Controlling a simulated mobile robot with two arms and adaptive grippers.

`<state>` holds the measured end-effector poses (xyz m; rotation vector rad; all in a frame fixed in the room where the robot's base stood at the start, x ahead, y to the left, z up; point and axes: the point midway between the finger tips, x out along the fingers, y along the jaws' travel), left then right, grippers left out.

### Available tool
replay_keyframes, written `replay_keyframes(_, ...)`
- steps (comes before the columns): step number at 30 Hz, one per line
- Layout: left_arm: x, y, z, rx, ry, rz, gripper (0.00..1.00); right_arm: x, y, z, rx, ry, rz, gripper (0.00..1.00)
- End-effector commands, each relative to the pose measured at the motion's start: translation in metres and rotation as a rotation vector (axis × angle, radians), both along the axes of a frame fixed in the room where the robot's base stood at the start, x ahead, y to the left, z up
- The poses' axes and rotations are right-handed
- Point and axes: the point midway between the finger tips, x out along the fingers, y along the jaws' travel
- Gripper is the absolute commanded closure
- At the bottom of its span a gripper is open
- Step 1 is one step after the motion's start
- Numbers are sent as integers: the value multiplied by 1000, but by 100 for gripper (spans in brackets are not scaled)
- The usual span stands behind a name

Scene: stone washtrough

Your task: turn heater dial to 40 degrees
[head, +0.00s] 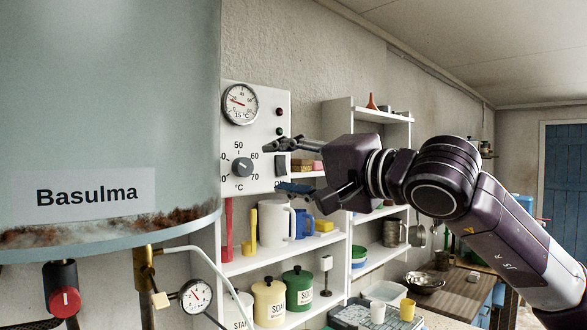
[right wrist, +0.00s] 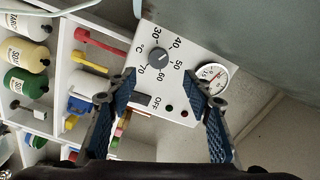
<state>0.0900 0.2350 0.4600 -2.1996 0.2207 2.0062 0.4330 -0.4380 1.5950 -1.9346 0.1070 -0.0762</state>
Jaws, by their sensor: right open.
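The heater dial (head: 242,167) is a dark round knob on a white control panel (head: 268,103), with numbers around it and 50 at the top. In the right wrist view the dial (right wrist: 157,57) shows with marks from 30 to 70. I cannot tell exactly which mark its pointer meets. My right gripper (head: 276,168) is open and empty, facing the panel just right of the dial. In the right wrist view its fingertips (right wrist: 161,82) stand apart, with the dial beyond them, not between them. My left gripper is not in view.
A round thermometer (head: 240,104) labelled 15 °C sits above the dial. A switch (head: 281,166) marked OFF is right of the dial. The large Basulma tank (head: 100,90) bulges at the left. White shelves (head: 270,262) with jugs and soap canisters stand below.

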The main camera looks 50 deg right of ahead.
Motion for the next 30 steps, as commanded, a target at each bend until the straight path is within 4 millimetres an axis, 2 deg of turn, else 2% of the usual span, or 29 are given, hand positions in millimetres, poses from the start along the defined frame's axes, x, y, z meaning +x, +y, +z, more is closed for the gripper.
replay_keyframes(3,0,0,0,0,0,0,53,-14,1,1,-2,-1,-2,54)
replay_keyframes(9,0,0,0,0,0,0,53,-23,3,0,0,-1,0,54)
replay_keyframes(30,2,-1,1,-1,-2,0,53,-23,3,0,0,0,1,54)
